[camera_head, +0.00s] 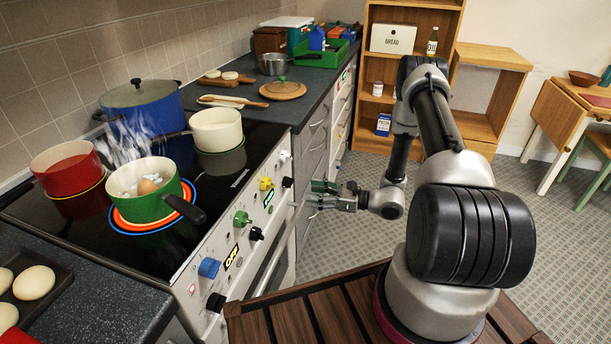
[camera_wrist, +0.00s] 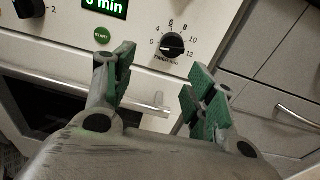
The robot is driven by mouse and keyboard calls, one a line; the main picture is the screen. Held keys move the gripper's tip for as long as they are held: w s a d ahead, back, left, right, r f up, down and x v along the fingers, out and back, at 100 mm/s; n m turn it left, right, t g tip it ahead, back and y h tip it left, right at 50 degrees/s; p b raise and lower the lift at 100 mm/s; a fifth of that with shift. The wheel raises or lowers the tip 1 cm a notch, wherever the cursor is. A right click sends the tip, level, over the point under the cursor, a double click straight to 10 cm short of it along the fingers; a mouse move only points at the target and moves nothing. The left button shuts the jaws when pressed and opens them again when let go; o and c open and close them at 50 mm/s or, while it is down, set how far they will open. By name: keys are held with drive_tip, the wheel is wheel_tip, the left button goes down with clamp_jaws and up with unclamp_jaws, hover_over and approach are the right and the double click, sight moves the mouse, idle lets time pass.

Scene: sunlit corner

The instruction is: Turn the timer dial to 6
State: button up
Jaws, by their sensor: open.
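The timer dial (camera_wrist: 172,45) is a small black knob on the pale oven panel, ringed by numbers from 0 to 12, with 6 at the top. I cannot tell surely which number its pointer faces. It also shows in the head view (camera_head: 287,182) at the far part of the stove front. A green-lit display (camera_wrist: 104,7), cut off by the top edge, reads "min" after a partly cropped digit. My gripper (camera_wrist: 160,63) is open and empty, with green-padded fingers apart below and either side of the dial. In the head view my gripper (camera_head: 318,194) is in front of the panel.
A green START button (camera_wrist: 102,37) is left of the dial. An oven handle (camera_wrist: 80,90) runs below. Other knobs, including a green one (camera_head: 241,218) and a blue one (camera_head: 209,268), line the panel. A steaming green pot (camera_head: 148,207) stands on the hob.

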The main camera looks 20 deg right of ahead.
sight(288, 182)
drive_tip(key=w+a+r+t, duration=0.1)
drive_tip(key=w+a, duration=0.4)
drive_tip(key=a, duration=0.1)
drive_tip(key=shift+w+m, duration=0.3)
drive_tip(key=shift+w, duration=0.05)
drive_tip(key=c, duration=1.1)
